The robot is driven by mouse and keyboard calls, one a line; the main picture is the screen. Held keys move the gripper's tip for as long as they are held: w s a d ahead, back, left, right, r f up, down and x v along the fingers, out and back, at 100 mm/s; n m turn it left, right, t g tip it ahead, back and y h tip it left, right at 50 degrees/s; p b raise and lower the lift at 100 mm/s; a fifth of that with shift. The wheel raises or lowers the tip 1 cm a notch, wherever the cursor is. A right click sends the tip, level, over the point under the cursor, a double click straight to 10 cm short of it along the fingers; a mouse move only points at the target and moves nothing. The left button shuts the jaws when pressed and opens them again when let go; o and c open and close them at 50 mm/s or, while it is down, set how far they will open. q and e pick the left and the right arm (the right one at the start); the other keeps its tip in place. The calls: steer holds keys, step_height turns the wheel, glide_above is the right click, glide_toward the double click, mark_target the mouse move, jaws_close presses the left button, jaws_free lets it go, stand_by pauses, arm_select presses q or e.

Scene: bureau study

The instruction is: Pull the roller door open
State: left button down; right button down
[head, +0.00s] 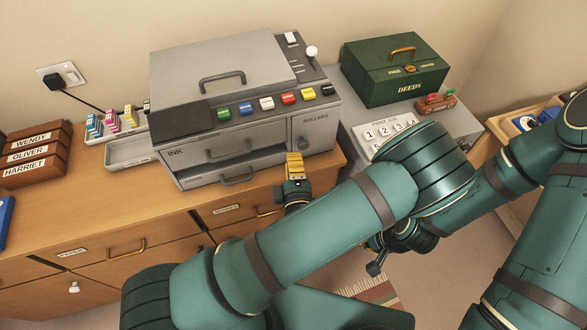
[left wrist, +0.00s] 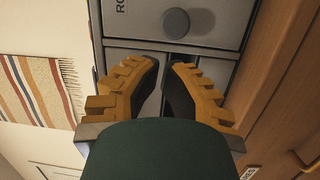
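The grey printing machine (head: 222,150) stands on the wooden bureau. Its roller door (head: 312,128), marked ROLLERS, is at the right end of the front and looks shut. A round knob (head: 304,144) sits on the door; the knob also shows in the left wrist view (left wrist: 176,22). My left gripper (head: 294,158) has yellow fingers and is just below and in front of the door. In the left wrist view its fingertips (left wrist: 165,63) are slightly apart, with nothing between them, and the knob lies beyond them. My right gripper (head: 378,266) hangs lower right, partly hidden by my left arm.
Grey drawers with bar handles (head: 236,176) are left of the door. A green deeds box (head: 394,72) and a number panel (head: 385,135) stand to the right. Wooden drawers with brass handles (head: 127,249) are below. A striped rug (head: 375,290) lies on the floor.

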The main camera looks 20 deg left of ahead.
mark_target(291, 138)
arm_select(q)
steer(key=x, duration=0.5)
steer(key=shift+w+a+b, duration=0.15)
steer(key=shift+w+b, duration=0.15)
steer(key=shift+s+d+n+g+y+p, duration=0.3)
steer(key=shift+s+d+n+y, duration=0.05)
steer(key=shift+d+n+y, duration=0.05)
steer(key=shift+s+d+y, duration=0.1)
steer(key=shift+y, duration=0.3)
steer(key=shift+s+d+n+y+p, duration=0.2)
steer(key=shift+d+n+y+p, duration=0.1)
steer(key=shift+n, duration=0.1)
